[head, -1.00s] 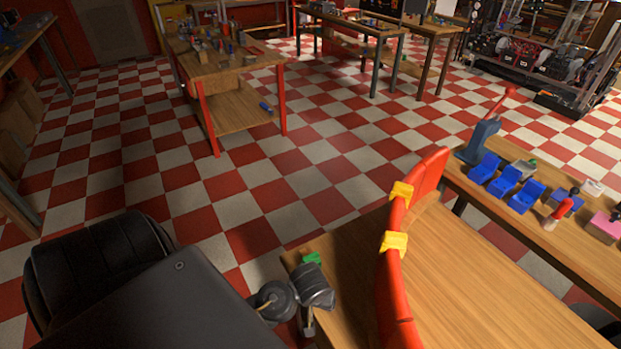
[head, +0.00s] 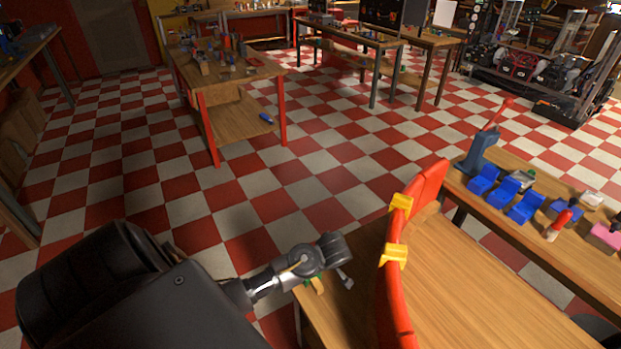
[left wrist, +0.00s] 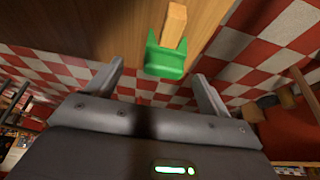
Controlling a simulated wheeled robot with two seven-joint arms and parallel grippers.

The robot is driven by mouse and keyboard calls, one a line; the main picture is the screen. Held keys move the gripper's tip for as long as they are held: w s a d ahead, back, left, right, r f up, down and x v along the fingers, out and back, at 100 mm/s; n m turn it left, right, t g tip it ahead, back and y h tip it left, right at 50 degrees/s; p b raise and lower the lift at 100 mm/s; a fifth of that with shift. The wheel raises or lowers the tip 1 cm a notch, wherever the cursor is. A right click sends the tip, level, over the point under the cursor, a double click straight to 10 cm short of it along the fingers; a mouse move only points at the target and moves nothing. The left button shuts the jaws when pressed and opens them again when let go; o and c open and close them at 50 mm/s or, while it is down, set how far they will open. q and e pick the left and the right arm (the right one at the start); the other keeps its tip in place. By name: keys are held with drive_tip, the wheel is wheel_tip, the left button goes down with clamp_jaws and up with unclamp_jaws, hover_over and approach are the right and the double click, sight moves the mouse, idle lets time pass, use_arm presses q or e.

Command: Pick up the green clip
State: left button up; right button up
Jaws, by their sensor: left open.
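The green clip (left wrist: 165,62) sits at the edge of the wooden table (left wrist: 90,30) in the left wrist view, with a tan bar (left wrist: 175,25) running out of its far side. In the head view only a sliver of the clip (head: 308,284) shows; my wrist hides the rest. My left gripper (left wrist: 157,84) is open and empty. The clip lies just beyond its fingertips, between them across the picture, with no contact visible. My left gripper (head: 345,282) is partly hidden in the head view, over the table's near left corner. My right gripper is not in view.
A red curved duct segment (head: 391,280) with two yellow clips (head: 396,254) stands on the table, right of my left gripper. Blue blocks (head: 504,193) and tools sit on the bench at right. Checkered floor (head: 200,215) lies open left of the table.

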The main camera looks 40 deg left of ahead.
use_arm(q)
drive_tip(key=shift+x, duration=1.1)
drive_tip(key=shift+a+f, duration=0.15)
drive_tip(key=shift+f, duration=0.05)
drive_tip(key=p+x, duration=0.1)
drive_tip(key=x, duration=0.2)
drive_tip(key=shift+s+a+f, duration=0.2)
drive_tip(key=shift+a+f, duration=0.1)
drive_tip(key=shift+w+a+f, duration=0.1)
drive_tip(key=shift+a+f, duration=0.05)
drive_tip(key=shift+f, duration=0.3)
drive_tip(key=c, duration=1.1)
drive_tip(key=shift+o, duration=0.2)
drive_tip(key=shift+r, duration=0.15)
